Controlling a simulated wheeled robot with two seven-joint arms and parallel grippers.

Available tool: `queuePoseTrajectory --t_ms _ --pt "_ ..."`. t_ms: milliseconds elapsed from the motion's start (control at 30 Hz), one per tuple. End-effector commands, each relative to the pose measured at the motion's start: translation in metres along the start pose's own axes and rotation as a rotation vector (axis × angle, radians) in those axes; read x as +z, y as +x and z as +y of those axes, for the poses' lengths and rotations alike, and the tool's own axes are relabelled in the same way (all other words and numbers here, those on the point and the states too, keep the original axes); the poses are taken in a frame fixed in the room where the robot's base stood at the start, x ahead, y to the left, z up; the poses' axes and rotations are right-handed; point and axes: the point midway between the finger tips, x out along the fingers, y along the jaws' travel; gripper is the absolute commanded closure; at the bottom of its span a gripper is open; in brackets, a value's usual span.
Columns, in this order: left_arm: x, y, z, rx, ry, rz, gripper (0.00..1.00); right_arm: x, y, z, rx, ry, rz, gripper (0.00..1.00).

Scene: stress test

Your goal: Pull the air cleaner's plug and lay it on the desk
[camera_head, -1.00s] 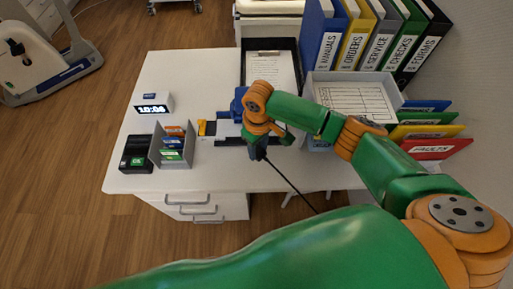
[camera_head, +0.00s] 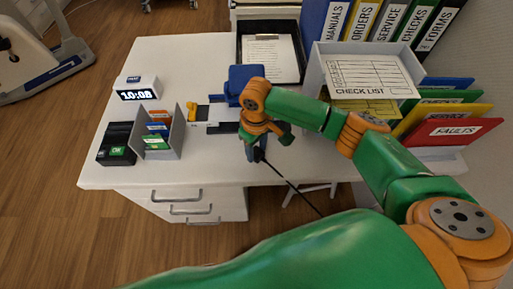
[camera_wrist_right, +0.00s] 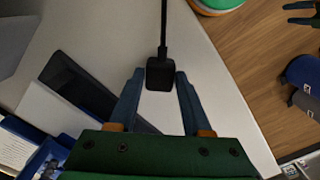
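The black plug (camera_wrist_right: 160,74) sits between the blue fingertips of my right gripper (camera_wrist_right: 159,78) in the right wrist view. The fingers press against both its sides, so the gripper is shut on it. A black cable (camera_wrist_right: 163,22) runs up from the plug there. In the head view my right gripper (camera_head: 256,150) is over the front part of the white desk (camera_head: 150,80), and the cable (camera_head: 290,184) slants down to the right past the edge. Two dark prongs at the wrist view's top right look like my left gripper (camera_wrist_right: 302,13), apart and empty. The air cleaner cannot be made out.
A dark rectangular strip (camera_wrist_right: 85,92) lies beside the plug. A clock (camera_head: 137,94), a card holder (camera_head: 163,140) and a black box (camera_head: 117,146) stand on the left. A clipboard tray (camera_head: 268,50), binders and paper trays fill the back and right.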

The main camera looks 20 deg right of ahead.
Motion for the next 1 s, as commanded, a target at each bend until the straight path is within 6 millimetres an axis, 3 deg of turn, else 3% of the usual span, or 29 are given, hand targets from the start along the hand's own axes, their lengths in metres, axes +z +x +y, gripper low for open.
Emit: queuePoseTrajectory --t_ms 33,100,367,467,700,1000 --pt "0.000 0.000 0.000 0.000 0.000 0.000 0.50 0.000 0.000 0.000 0.000 0.000 0.000 0.35" --pt "0.000 0.000 0.000 0.000 0.000 0.000 0.50 0.000 0.000 0.000 0.000 0.000 0.000 0.21" --pt "0.000 0.000 0.000 0.000 0.000 -0.001 0.50 0.000 -0.001 0.000 0.000 0.000 0.000 0.21" --pt "0.000 -0.002 0.000 0.000 0.000 -0.001 0.50 -0.001 -0.013 0.000 0.000 0.000 0.002 0.21" --pt "0.000 -0.003 0.000 0.000 0.000 -0.001 0.50 -0.001 -0.061 0.000 0.000 0.001 0.003 0.21" --pt "0.000 -0.003 0.000 0.000 0.001 0.000 0.50 0.000 -0.071 0.000 -0.001 0.000 -0.001 0.21"
